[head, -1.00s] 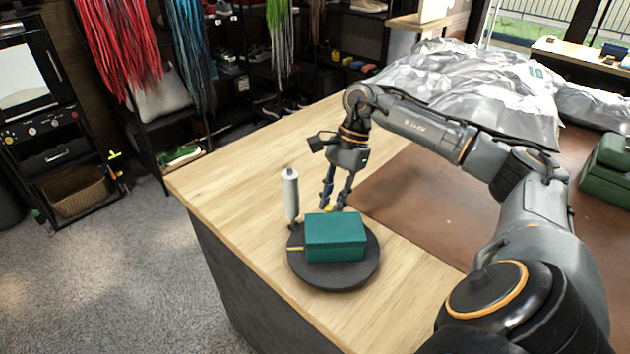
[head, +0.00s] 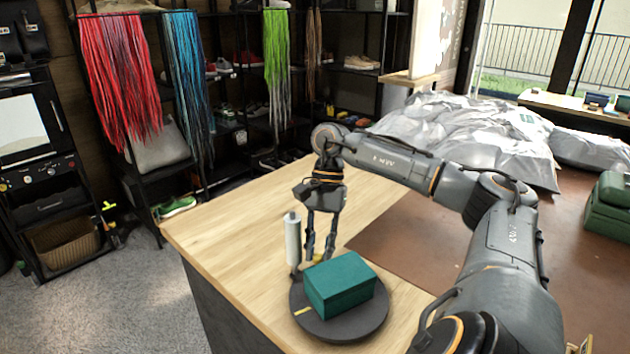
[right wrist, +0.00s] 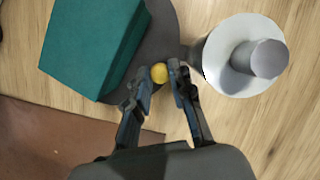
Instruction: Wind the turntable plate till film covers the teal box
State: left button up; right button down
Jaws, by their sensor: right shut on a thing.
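The dark round turntable plate (head: 355,327) lies on the wooden table with the teal box (head: 342,284) on top, set at an angle. No film shows on the box's visible faces. A white film roll (head: 292,240) stands upright beside the plate's back-left edge; it also shows in the right wrist view (right wrist: 218,72). My right gripper (head: 318,254) points down at the plate's back-left rim, between box and roll, shut on a yellow knob (right wrist: 159,73). The teal box fills the upper left of the right wrist view (right wrist: 90,40). My left gripper is out of view.
A brown mat (head: 425,240) covers the table's right side. Silvery wrapped bundles (head: 470,135) lie at the back, and green boxes (head: 608,205) stand at the far right. Bare wood (head: 225,245) lies left of the roll.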

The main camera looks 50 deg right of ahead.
jog(key=shift+w+a+r, duration=0.1)
dwell(0.4)
jog(key=c, duration=1.2)
grip_release()
jog(key=shift+o, duration=0.2)
